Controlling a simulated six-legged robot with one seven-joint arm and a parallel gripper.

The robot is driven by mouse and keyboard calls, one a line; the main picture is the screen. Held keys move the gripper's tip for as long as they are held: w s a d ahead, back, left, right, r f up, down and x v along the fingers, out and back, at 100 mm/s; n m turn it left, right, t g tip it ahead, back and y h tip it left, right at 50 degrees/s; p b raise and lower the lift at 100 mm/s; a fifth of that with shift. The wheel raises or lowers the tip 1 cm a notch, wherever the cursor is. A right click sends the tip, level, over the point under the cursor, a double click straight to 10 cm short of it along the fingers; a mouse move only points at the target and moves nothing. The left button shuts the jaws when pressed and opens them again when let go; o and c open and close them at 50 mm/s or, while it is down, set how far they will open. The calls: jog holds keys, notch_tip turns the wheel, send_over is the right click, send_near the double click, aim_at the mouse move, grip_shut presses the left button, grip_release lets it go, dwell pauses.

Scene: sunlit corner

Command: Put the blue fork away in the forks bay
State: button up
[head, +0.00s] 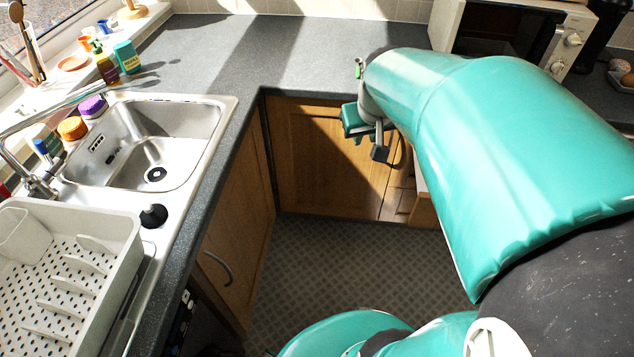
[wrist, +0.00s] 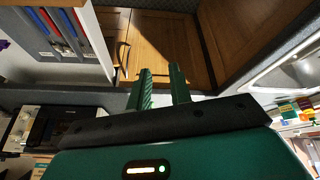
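My gripper (wrist: 161,80) shows two green fingers with a clear gap between them and nothing in the gap. In the head view my gripper (head: 364,130) hangs in front of the wooden cupboards, left of an open drawer (head: 421,183). The wrist view shows the drawer (wrist: 103,68) at the upper left, with long grey bays inside. Blue (wrist: 48,20) and red (wrist: 68,22) handles lie lengthwise in the bays. I cannot tell whether a blue handle belongs to the fork, nor which bay is for forks. My arm hides most of the drawer in the head view.
A steel sink (head: 165,140) and a pale dish rack (head: 70,275) stand at the left. Bottles and cups line the sill. A microwave (head: 510,38) stands at the back right. The grey worktop (head: 235,55) between is largely clear. Wooden cupboard doors (head: 325,150) front the corner.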

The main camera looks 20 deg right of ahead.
jog(key=s+a+r+n+t+y, duration=0.1)
jog(key=s+a+r+n, duration=0.1)
jog(key=s+a, duration=0.9)
jog(key=a, duration=0.4)
jog(key=shift+s+a+r+y, duration=0.2)
jog(key=shift+s+r+y, duration=0.05)
jog(key=shift+r+y, duration=0.15)
